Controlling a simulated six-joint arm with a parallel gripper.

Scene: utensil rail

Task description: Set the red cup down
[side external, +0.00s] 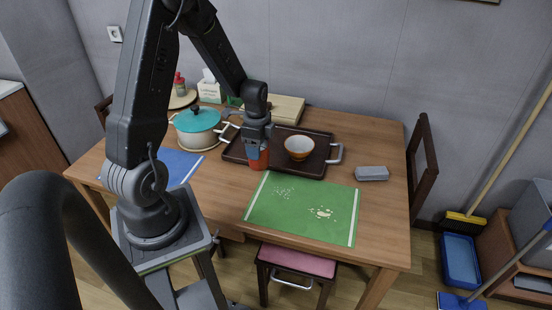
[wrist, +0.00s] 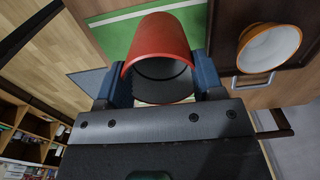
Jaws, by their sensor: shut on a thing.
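The red cup (side external: 259,161) is held at the near left edge of the dark tray (side external: 312,170) in the side view. My gripper (side external: 257,150) is above it, shut on it. In the wrist view the red cup (wrist: 158,38) sits between the blue fingers of my gripper (wrist: 163,80), its dark inside showing. I cannot tell whether the cup's base touches the tray or the table, or hangs just above.
An orange-and-white bowl (side external: 299,148) stands on the tray, right of the cup. A green mat (side external: 302,212) with scattered crumbs lies in front. A teal-lidded pot (side external: 197,128) is at left, a blue mat (side external: 178,166) before it. A grey box (side external: 371,173) lies at right.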

